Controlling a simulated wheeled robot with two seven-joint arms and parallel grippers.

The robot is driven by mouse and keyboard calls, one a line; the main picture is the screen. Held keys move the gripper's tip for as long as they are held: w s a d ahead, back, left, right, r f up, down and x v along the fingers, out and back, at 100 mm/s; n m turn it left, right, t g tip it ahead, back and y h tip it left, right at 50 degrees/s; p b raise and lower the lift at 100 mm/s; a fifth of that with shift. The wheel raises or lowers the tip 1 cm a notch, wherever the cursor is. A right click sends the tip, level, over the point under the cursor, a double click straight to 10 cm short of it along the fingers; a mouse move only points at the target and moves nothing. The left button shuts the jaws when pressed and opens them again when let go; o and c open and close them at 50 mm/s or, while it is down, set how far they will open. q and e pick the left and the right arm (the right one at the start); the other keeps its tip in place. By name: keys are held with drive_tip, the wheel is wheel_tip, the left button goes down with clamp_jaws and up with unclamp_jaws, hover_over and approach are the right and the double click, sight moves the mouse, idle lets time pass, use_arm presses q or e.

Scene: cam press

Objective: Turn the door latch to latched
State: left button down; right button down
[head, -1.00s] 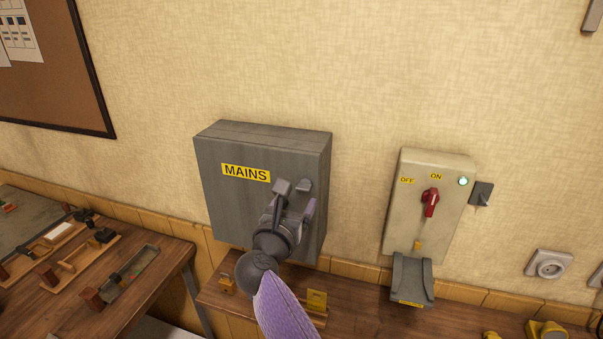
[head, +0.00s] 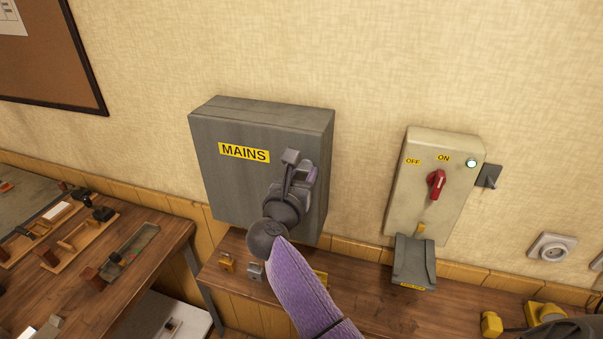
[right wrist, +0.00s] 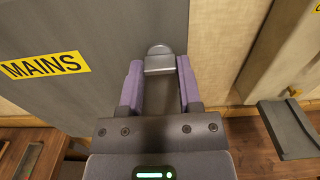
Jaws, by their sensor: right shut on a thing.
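The grey cabinet (head: 225,185) marked MAINS is on the wall, its door closed as far as I can see. The door latch (right wrist: 159,58) is a grey handle at the door's right side. My right gripper (head: 302,168) is at the latch, with its purple-padded fingers (right wrist: 159,80) on either side of the handle, shut on it. In the head view the gripper hides most of the latch, and I cannot tell its exact angle there. My left gripper is in neither view.
A beige switch box (head: 420,185) with a red knob (head: 436,184) hangs to the right, above a grey bracket (head: 413,262). A workbench (head: 150,255) is at the left. The wall between the boxes is clear.

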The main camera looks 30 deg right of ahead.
drive_tip(key=n+p, duration=0.2)
drive_tip(key=n, duration=0.2)
drive_tip(key=shift+r, duration=0.1)
drive_tip(key=n+p, duration=0.3)
drive_tip(key=n, duration=0.1)
drive_tip(key=shift+n, duration=0.3)
drive_tip(key=n+p, duration=0.2)
drive_tip(key=n, duration=0.2)
drive_tip(key=shift+n+p, duration=0.7)
drive_tip(key=shift+n, duration=1.3)
drive_tip(key=shift+c, duration=1.4)
unclamp_jaws()
